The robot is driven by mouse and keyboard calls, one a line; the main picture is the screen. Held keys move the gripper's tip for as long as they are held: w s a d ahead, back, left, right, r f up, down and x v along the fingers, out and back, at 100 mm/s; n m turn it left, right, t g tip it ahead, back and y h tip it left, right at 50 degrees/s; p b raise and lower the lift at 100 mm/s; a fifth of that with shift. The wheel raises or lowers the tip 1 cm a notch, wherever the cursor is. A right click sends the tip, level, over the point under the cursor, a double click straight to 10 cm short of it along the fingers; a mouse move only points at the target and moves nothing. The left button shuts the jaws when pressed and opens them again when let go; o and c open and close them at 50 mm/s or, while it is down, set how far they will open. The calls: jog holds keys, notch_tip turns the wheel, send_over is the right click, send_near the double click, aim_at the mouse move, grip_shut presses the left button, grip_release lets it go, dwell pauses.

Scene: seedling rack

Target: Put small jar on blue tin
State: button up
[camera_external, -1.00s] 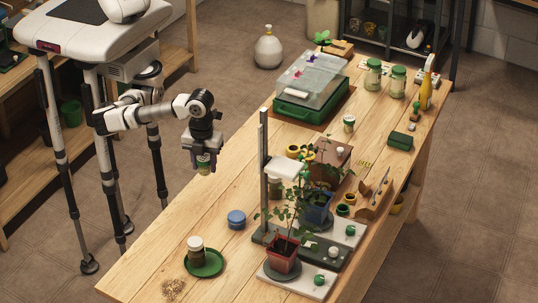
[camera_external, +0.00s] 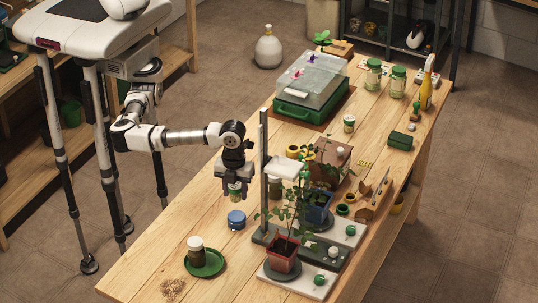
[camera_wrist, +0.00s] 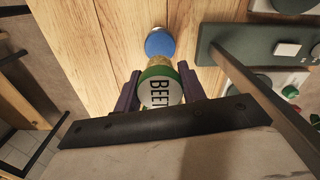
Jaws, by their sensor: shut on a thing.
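My gripper (camera_external: 235,188) is shut on a small jar (camera_external: 235,190) and holds it above the table. In the wrist view the jar's pale lid (camera_wrist: 158,91) with a green rim and the letters "BEET" shows between the fingers (camera_wrist: 157,88). The blue tin (camera_external: 236,220) stands on the table just below the held jar in the external view. The exact height of the jar over the tin is hard to tell.
A metal post (camera_external: 263,170) on a dark stand is close to the right of my gripper. Potted plants (camera_external: 283,255) stand further right. A green saucer (camera_external: 207,264) with a brown jar (camera_external: 195,248) is at the front left. Bare wood lies left of the tin.

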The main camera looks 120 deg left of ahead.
aim_at(236, 216)
jog(key=shift+f+p, duration=0.35)
jog(key=shift+f, duration=2.85)
jog(key=shift+f, duration=0.2)
jog(key=o, duration=1)
jog(key=shift+r, duration=0.1)
notch_tip(236, 216, up, 12)
jog(key=shift+r+b, duration=0.15)
jog(key=shift+b, duration=0.5)
